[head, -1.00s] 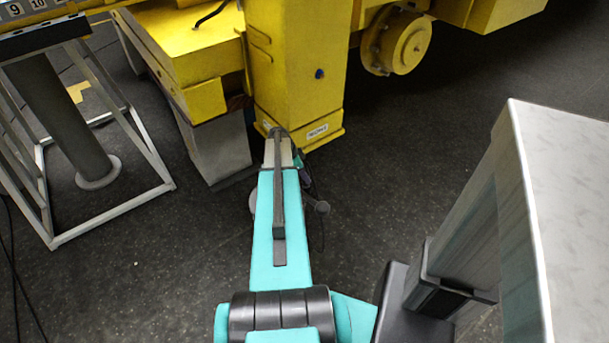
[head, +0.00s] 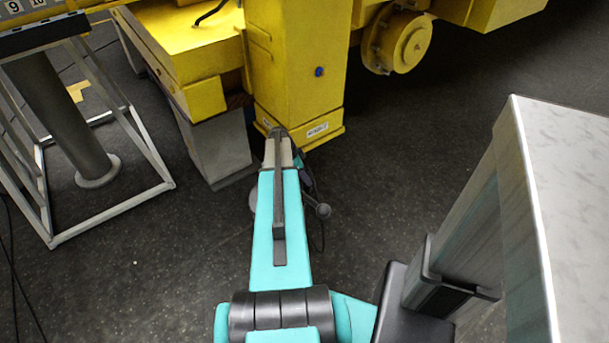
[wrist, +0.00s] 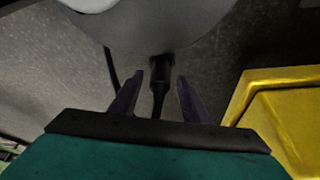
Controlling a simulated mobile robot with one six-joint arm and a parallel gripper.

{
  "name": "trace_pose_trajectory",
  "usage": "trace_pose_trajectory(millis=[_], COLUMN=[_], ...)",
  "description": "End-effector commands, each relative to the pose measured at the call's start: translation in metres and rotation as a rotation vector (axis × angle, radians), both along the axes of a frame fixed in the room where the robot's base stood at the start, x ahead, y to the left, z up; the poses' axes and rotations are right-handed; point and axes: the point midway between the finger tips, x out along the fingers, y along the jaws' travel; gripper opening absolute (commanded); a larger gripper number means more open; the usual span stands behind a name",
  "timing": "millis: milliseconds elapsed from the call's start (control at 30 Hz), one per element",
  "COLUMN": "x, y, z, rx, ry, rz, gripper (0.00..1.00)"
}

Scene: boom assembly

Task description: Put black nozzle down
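In the wrist view the two dark fingers of my gripper (wrist: 159,82) stand apart. The black nozzle (wrist: 159,66) shows between them, with its narrow dark part running down into the gap. A strip of floor shows on both sides of it, so the fingers look clear of it. The nozzle sits just under a large grey rounded body (wrist: 165,25), and I cannot tell whether it is fixed to it. In the head view my turquoise arm hides the gripper and the nozzle.
A yellow column (head: 298,70) stands just beyond the arm's end. A grey metal frame (head: 45,205) stands at left, and a marble-topped block (head: 575,200) at right. A yellow part (wrist: 275,95) is close on the right in the wrist view. Dark floor (head: 430,170) is open right of the arm.

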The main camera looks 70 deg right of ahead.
Motion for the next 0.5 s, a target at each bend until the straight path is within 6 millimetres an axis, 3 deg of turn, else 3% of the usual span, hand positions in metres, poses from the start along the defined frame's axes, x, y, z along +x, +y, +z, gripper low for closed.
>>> trace_pose_trajectory(millis=[267, 500], x=[0.001, 0.0], y=[0.001, 0.001], z=[-0.001, 0.014], rx=[0.001, 0.001], ry=[0.0, 0.001], rz=[0.0, 0.001], gripper=[0.43, 0.43])
